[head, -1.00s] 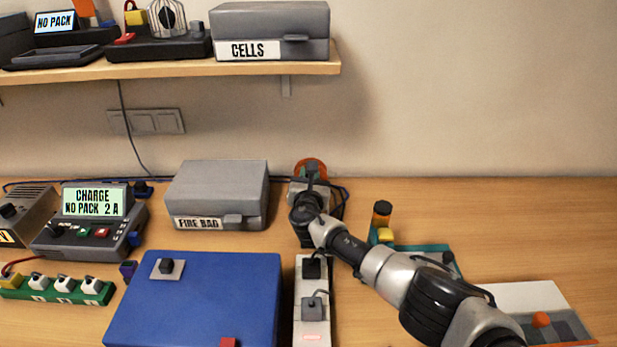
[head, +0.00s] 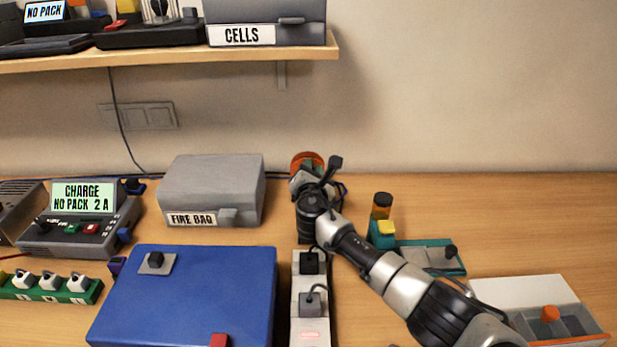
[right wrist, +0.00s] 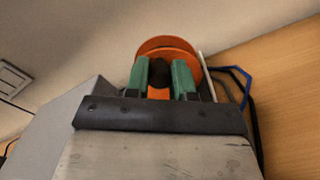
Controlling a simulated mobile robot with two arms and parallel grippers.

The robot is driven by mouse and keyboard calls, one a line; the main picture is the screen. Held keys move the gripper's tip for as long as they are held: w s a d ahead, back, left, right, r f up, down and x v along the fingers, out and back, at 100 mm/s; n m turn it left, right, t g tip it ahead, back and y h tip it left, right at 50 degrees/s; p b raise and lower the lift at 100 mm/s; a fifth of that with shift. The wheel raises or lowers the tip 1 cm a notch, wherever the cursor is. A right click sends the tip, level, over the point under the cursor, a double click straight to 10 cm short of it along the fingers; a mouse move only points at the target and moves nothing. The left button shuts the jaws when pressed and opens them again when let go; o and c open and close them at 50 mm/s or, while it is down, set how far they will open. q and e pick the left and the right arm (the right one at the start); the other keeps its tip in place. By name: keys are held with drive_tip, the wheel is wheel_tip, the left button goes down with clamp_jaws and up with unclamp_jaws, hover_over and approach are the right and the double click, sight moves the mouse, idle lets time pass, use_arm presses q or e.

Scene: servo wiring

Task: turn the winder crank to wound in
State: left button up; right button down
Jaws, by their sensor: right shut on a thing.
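The winder (head: 306,160) shows as an orange-red round reel near the wall, in the middle of the head view. My right arm and wrist cover most of it. In the right wrist view the orange reel (right wrist: 166,44) stands just beyond the fingertips. My right gripper (right wrist: 160,68) has its two green fingers on either side of a small orange and dark piece, seemingly the crank's grip (right wrist: 158,92), and is shut on it. The rest of the crank is hidden, so its angle cannot be told. My left gripper is in neither view.
The grey FIRE BAG box (head: 212,188) stands close left of my right wrist. A blue case (head: 190,295) and a power strip (head: 309,320) lie in front. A teal stand (head: 430,256) and a compartment tray (head: 530,295) are to the right. Blue and black cables (right wrist: 240,82) run beside the reel.

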drive_tip(key=shift+d+f+m+b, duration=0.25)
drive_tip(key=shift+m+b, duration=0.45)
drive_tip(key=shift+m, duration=0.4)
drive_tip(key=c, duration=1)
unclamp_jaws()
drive_tip(key=shift+r, duration=0.1)
drive_tip(key=shift+o, duration=0.2)
drive_tip(key=shift+s, duration=0.1)
drive_tip(key=s, duration=1)
drive_tip(key=shift+s+p, duration=0.3)
